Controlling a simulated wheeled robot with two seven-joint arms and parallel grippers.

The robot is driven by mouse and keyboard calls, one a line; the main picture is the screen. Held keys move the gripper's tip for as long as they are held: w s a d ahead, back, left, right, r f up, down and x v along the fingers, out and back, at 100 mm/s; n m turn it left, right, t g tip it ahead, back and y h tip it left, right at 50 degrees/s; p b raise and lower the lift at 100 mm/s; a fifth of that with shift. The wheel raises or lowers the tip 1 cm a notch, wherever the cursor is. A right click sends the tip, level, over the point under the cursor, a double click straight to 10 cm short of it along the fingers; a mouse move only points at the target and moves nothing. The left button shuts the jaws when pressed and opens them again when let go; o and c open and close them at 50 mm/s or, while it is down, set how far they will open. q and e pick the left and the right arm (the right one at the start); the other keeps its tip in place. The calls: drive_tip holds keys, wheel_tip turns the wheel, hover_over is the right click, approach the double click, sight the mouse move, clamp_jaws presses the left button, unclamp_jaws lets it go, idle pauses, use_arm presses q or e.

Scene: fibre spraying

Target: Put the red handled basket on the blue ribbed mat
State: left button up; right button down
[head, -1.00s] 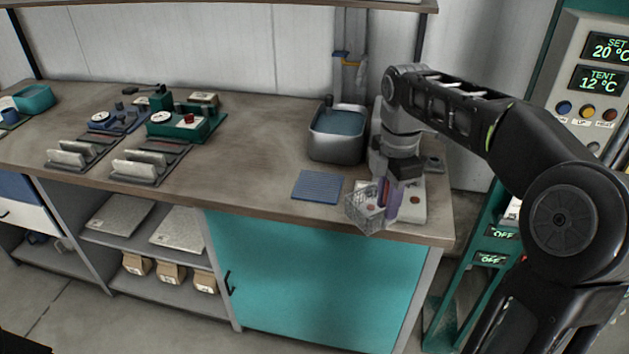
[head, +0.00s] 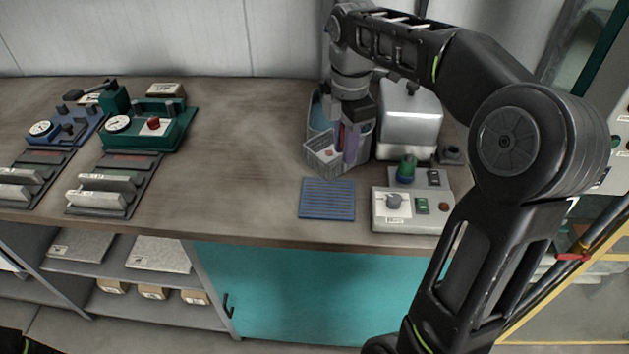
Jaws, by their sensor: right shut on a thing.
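The wire basket (head: 320,157) is a small grey mesh box, with a small reddish spot showing at it. My right gripper (head: 347,146), with purplish fingers, is shut on the basket, whose handle is mostly hidden between the fingers. The basket hangs in the picture just beyond the blue ribbed mat (head: 327,200), in front of the grey basin. It does not cover the mat. The mat lies flat and bare near the bench's front edge. My left gripper is not in view.
A grey basin (head: 314,122) stands behind the basket, partly hidden. A control box (head: 405,221) with knobs is right of the mat, and a metal-lidded unit (head: 409,122) is behind it. The bench (head: 240,160) is clear left of the mat.

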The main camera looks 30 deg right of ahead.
sight(343, 173)
drive_tip(key=shift+w, duration=0.2)
drive_tip(key=shift+s, duration=0.25)
drive_tip(key=shift+w+f+p, duration=0.1)
drive_tip(key=shift+f+p, duration=0.25)
drive_tip(key=shift+f, duration=2.75)
drive_tip(key=shift+f, duration=1.85)
drive_tip(key=shift+f, duration=0.2)
drive_tip(key=c, duration=1.2)
unclamp_jaws()
drive_tip(key=shift+c, duration=0.2)
drive_tip(key=shift+r, duration=0.15)
